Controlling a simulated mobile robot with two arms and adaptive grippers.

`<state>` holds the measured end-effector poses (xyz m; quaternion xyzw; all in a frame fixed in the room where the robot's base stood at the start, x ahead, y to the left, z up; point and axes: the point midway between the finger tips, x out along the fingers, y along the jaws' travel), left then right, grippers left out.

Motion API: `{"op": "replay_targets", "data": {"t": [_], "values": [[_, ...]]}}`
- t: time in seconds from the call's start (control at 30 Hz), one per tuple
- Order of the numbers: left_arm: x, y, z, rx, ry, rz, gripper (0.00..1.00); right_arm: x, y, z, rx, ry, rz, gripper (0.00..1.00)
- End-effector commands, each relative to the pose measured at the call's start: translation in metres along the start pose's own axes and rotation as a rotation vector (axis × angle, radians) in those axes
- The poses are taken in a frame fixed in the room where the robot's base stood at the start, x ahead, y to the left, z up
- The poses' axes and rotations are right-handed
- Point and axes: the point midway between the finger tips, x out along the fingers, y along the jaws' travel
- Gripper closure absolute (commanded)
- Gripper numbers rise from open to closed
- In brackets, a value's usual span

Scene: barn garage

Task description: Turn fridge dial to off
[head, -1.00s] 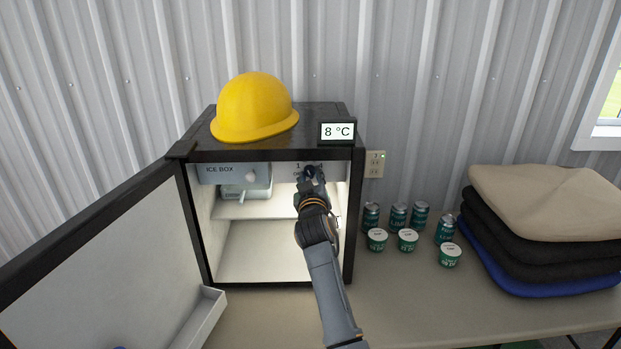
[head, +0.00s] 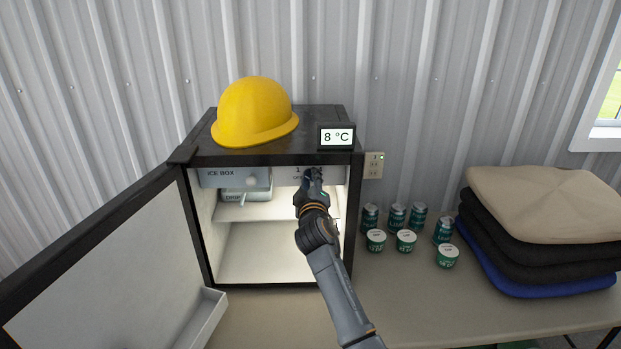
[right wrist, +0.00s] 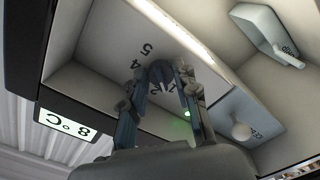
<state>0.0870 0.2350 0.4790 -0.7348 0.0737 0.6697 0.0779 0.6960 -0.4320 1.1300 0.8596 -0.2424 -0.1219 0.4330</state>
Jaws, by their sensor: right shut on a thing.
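The small fridge (head: 354,215) stands on the table with its door (head: 110,262) open to the left. My right gripper (head: 313,176) reaches into the top right of the fridge and covers the dial in the head view. In the right wrist view the right gripper's fingers (right wrist: 165,82) are shut on the dial from both sides. The dial's pointer direction is unclear. The display (head: 337,137) reads 8 °C. My left gripper is out of view.
A yellow hard hat (head: 254,112) sits on the fridge. The ice box (head: 232,177) is left of the gripper. An outlet (head: 374,165) is on the wall.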

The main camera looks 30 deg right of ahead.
Motion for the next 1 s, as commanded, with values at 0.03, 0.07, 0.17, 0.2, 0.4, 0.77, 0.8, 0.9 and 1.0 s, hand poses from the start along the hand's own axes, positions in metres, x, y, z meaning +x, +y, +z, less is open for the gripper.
{"op": "replay_targets", "data": {"t": [0.03,0.07,0.17,0.2,0.4,0.77,0.8,0.9,1.0], "values": [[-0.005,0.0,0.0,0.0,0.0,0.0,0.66,0.0,0.002,-0.001,-0.049,-0.001,-0.001,1.0],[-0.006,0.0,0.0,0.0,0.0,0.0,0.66,0.0,0.002,-0.001,-0.078,-0.002,-0.001,1.0],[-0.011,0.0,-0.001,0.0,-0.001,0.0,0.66,0.0,0.002,-0.001,-0.172,-0.001,-0.001,1.0],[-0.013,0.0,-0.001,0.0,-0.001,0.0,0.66,0.0,0.003,-0.001,-0.21,-0.001,-0.001,1.0],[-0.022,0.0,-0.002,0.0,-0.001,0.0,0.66,0.0,0.003,-0.001,-0.401,-0.001,-0.001,1.0],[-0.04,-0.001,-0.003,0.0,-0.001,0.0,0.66,0.0,0.005,-0.002,-0.73,-0.001,-0.001,1.0],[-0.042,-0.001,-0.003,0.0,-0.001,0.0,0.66,0.0,0.004,-0.002,-0.762,-0.001,-0.001,1.0],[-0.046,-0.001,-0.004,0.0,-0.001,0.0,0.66,0.0,0.004,-0.002,-0.835,-0.002,-0.002,1.0],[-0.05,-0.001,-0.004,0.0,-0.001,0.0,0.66,0.0,0.004,-0.002,-0.898,-0.001,-0.001,1.0]]}}
